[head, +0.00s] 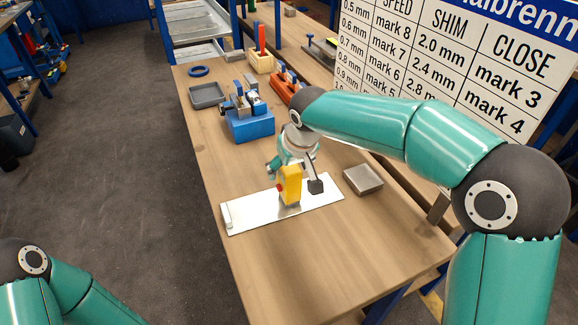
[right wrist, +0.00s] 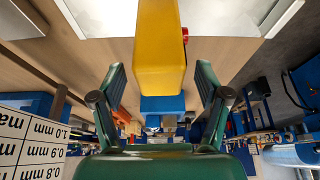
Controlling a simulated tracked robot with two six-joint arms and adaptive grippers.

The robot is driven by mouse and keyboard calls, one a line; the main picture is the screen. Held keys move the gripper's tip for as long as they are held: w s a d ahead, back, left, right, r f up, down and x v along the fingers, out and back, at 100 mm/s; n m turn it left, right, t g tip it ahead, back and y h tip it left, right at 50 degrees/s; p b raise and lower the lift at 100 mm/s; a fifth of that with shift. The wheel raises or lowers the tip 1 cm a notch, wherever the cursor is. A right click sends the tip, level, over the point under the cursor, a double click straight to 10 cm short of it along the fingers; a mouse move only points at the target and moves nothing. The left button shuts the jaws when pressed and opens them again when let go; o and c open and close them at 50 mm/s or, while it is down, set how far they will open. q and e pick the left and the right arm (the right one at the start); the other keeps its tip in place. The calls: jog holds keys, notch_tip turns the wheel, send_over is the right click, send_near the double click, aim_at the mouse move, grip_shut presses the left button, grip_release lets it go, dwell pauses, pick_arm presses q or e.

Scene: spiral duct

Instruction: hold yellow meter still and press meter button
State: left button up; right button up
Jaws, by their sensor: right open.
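The yellow meter (head: 290,184) stands upright on a shiny metal plate (head: 245,213) on the wooden bench. Its red button (head: 279,188) is on its left side; it also shows in the right wrist view (right wrist: 185,35) at the meter's right edge. My right gripper (head: 294,172) is open at the meter, coming from behind it. In the right wrist view the yellow meter (right wrist: 160,50) lies between the two spread fingers of the gripper (right wrist: 160,78), with a gap on both sides. My left gripper is out of view; only part of the left arm shows at bottom left.
A small grey tray (head: 363,179) lies right of the plate. A blue vise (head: 250,122), a dark tray (head: 207,95) and a blue ring (head: 199,71) are farther back. A large sign (head: 460,60) stands behind my right arm. The near bench end is clear.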

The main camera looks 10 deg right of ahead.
jog(key=c, duration=1.2)
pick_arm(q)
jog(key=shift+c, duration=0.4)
pick_arm(e)
jog(key=shift+c, duration=1.1)
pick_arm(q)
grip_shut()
pick_arm(e)
jog(key=shift+r, duration=0.1)
